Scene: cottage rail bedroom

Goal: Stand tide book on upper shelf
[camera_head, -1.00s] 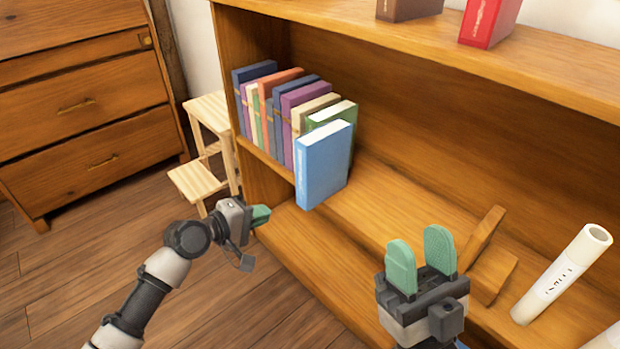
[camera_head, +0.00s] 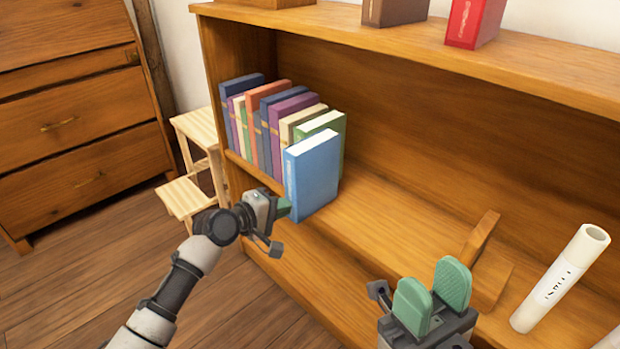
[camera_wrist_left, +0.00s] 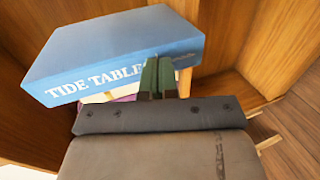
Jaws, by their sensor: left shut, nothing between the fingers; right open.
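The blue tide book (camera_head: 313,176) stands upright at the right end of the row of books on the shelf board below the top. Its spine reads "TIDE TABLES" in the left wrist view (camera_wrist_left: 115,50). My left gripper (camera_head: 283,207) is shut and empty, its fingertips at the lower front of the book. In the left wrist view the green fingers (camera_wrist_left: 158,78) are together and close against the book; I cannot tell if they touch. My right gripper (camera_head: 433,295) is open and empty, in front of the shelf. The upper shelf (camera_head: 420,50) is the cabinet's top board.
Several books (camera_head: 270,115) stand left of the tide book. A brown book (camera_head: 394,10) and a red book (camera_head: 476,22) stand on the upper shelf. A wooden bookend (camera_head: 485,262) and a white tube (camera_head: 560,280) are at right. A step stool (camera_head: 195,150) stands beside the cabinet.

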